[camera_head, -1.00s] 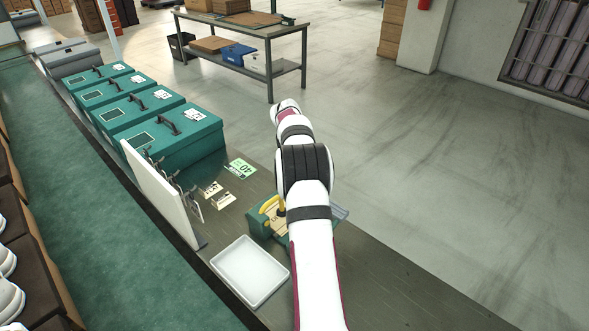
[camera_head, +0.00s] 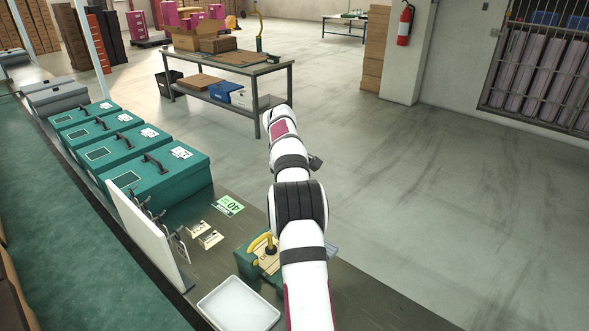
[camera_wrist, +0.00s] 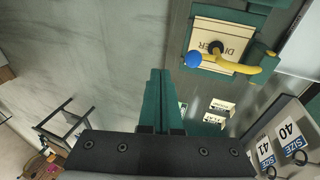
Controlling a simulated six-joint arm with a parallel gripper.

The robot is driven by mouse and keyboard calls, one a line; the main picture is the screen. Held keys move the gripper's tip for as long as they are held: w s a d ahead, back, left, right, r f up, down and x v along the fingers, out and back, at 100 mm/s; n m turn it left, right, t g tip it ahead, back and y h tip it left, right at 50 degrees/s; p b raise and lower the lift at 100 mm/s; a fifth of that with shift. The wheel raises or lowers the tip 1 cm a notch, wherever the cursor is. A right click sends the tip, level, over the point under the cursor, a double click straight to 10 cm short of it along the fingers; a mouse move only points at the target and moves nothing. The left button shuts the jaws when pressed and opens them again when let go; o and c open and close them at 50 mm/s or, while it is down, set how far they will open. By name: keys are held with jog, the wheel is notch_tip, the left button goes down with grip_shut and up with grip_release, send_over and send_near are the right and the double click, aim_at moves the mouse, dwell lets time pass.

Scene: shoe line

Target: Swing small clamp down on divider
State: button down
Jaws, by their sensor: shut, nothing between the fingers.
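My gripper (camera_wrist: 160,78) is shut and empty, its green fingers pressed together in the wrist view. A beige block lettered as the divider (camera_wrist: 205,37) sits in a green fixture (camera_wrist: 257,18) to the upper right of the fingertips. A yellow clamp arm (camera_wrist: 245,69) with a dark knob (camera_wrist: 216,47) and a blue ball end (camera_wrist: 193,60) lies across the view of the block. The fingertips appear apart from the clamp. In the head view, the yellow clamp (camera_head: 257,240) and fixture (camera_head: 243,265) show left of my arm, which hides part of them.
A white tray (camera_head: 240,306) lies in front of the fixture. A white upright panel (camera_head: 140,232) and green boxes (camera_head: 155,185) stand to the left. A green card (camera_head: 228,205) and small labelled pieces (camera_head: 205,236) lie on the bench. Open floor is to the right.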

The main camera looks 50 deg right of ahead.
notch_tip(320, 180, up, 6)
jog(key=d, duration=0.1)
jog(key=shift+s, duration=0.4)
jog(key=shift+d, duration=0.1)
jog(key=w+a+r+y, duration=0.1)
jog(key=a+r, duration=0.1)
jog(key=a, duration=0.4)
jog(key=w+a+r, duration=0.1)
jog(key=a+r, duration=0.2)
jog(key=a, duration=0.4)
jog(key=s+a+r+m+y, duration=0.1)
jog(key=s+a, duration=0.2)
jog(key=a, duration=0.6)
jog(key=s+a+m+y, duration=0.1)
jog(key=s+a, duration=0.2)
jog(key=a, duration=0.5)
jog(key=s+a+f+m+y, duration=0.1)
jog(key=s+a+f+m, duration=0.1)
jog(key=s+a+f, duration=0.3)
jog(key=s+a+f+m+g+y, duration=0.1)
jog(key=s+a+f, duration=0.3)
jog(key=s+a, duration=0.9)
jog(key=s, duration=0.6)
jog(key=shift+s+f+m+g, duration=0.2)
jog(key=shift+f+m+g, duration=0.1)
jog(key=shift+f+m, duration=0.1)
